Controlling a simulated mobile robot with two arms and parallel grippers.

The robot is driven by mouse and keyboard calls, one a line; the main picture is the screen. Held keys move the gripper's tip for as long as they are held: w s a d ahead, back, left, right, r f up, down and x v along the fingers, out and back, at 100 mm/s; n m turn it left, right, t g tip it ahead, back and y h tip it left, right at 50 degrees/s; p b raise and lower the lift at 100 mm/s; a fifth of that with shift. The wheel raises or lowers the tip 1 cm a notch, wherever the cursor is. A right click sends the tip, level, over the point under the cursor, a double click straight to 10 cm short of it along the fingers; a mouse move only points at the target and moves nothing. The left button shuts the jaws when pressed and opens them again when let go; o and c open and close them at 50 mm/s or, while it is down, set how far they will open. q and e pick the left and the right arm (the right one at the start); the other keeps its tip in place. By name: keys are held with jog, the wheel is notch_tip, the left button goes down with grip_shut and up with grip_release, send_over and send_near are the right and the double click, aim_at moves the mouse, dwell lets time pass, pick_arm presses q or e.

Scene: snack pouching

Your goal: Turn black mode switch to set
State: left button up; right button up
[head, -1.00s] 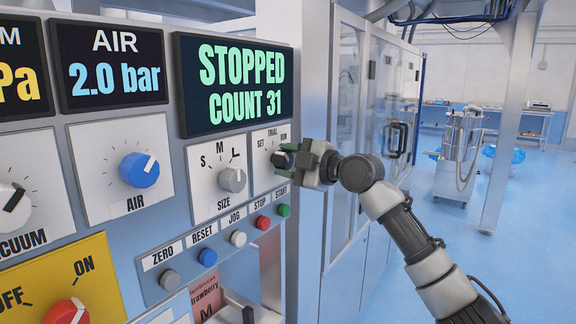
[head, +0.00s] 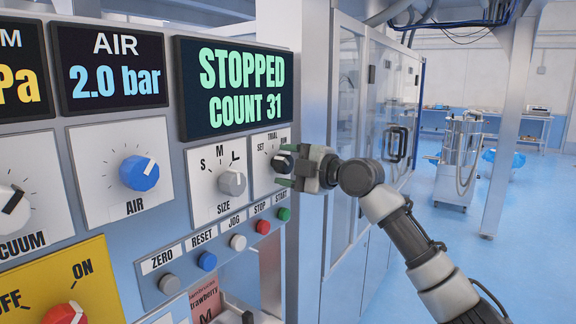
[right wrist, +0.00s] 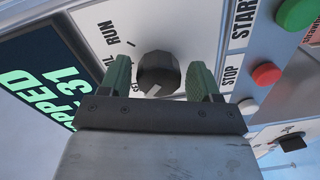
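The black mode switch (head: 284,162) is a round knob on a white plate marked SET, TRIAL and RUN, at the right of the panel. In the right wrist view the black mode switch (right wrist: 158,72) shows a white pointer line towards the partly hidden SET label. My right gripper (head: 286,166) is open at the knob. In the right wrist view its green fingers (right wrist: 162,80) stand on either side of the knob, with a visible gap to each. My left gripper is not in view.
The SIZE knob (head: 232,182) is just left of the mode plate. Below are the red STOP button (head: 263,225) and green START button (head: 284,214). The display (head: 236,88) reads STOPPED, COUNT 31. A metal post (head: 314,80) stands right of the panel.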

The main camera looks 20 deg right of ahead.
jog(key=shift+o, duration=0.5)
jog(key=shift+s+d, duration=0.25)
jog(key=b+v, duration=0.2)
jog(key=v, duration=0.8)
jog(key=shift+f, duration=0.1)
